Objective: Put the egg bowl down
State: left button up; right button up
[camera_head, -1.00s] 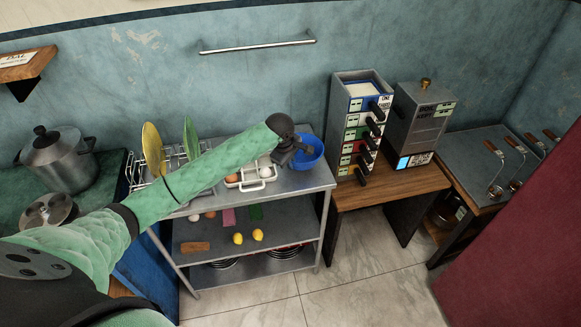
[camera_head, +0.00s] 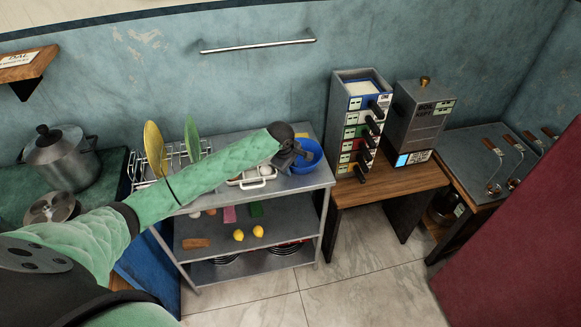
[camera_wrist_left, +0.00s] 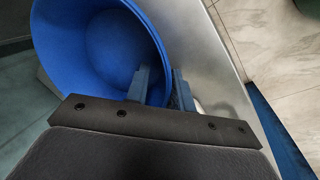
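The egg bowl is the deep blue bowl (camera_head: 311,153) at the right end of the metal rack's top. In the left wrist view the bowl (camera_wrist_left: 95,45) fills the upper left, and the part of its inside that shows is empty. My left gripper (camera_head: 298,152) is at the bowl's near left side. In the wrist view its two fingers (camera_wrist_left: 160,85) straddle the rim, one inside and one outside, and are shut on the bowl's wall. I cannot tell whether the bowl's base touches the metal top. My right gripper is not in view.
A white egg tray (camera_head: 258,178) sits left of the bowl on the metal rack (camera_head: 300,184). A dish rack with yellow (camera_head: 154,148) and green (camera_head: 191,137) plates stands further left. A dispenser tower (camera_head: 353,118) stands on a wooden table to the right.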

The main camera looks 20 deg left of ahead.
pick_arm(q)
jog(key=shift+r, duration=0.1)
